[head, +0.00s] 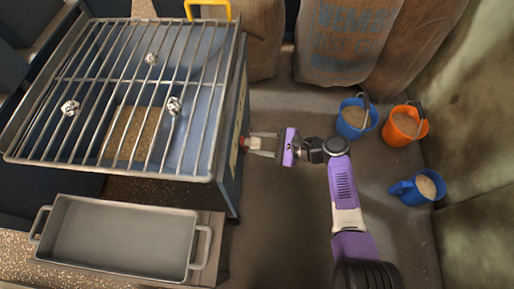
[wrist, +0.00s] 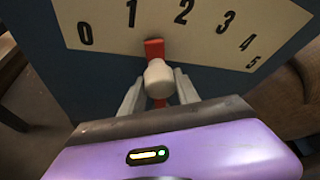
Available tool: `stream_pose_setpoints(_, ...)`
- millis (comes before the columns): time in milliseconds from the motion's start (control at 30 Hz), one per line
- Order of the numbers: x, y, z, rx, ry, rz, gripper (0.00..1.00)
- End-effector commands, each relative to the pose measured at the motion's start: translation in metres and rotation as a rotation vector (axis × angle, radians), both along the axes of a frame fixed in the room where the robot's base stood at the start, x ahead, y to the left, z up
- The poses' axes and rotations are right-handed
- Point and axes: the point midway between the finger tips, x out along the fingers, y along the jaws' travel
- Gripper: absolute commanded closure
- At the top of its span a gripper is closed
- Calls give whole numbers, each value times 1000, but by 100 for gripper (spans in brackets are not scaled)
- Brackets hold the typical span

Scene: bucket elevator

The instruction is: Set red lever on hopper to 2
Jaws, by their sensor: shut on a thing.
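The red lever (wrist: 154,47) sits on the hopper's side over a pale scale plate (wrist: 225,20) marked 0 to 5. Its red end points between 1 and 2 in the wrist view. A whitish knob (wrist: 158,78) covers its middle. My gripper (wrist: 157,88) is shut on the lever, one finger on each side of the knob. In the head view my gripper (head: 254,144) reaches the hopper's right side (head: 236,140), where a little red of the lever (head: 243,142) shows.
A metal grate (head: 190,100) with several foil-like lumps tops the hopper. A grey tray (head: 120,238) stands in front. Sacks (head: 345,40) stand behind.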

Motion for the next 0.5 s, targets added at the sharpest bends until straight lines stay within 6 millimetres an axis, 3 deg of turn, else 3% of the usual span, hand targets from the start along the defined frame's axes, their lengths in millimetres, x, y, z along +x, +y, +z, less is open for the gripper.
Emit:
stream_pose_setpoints(200,21,-1,7,7,108,-4,100)
stream_pose_setpoints(500,31,-2,8,9,171,-4,100)
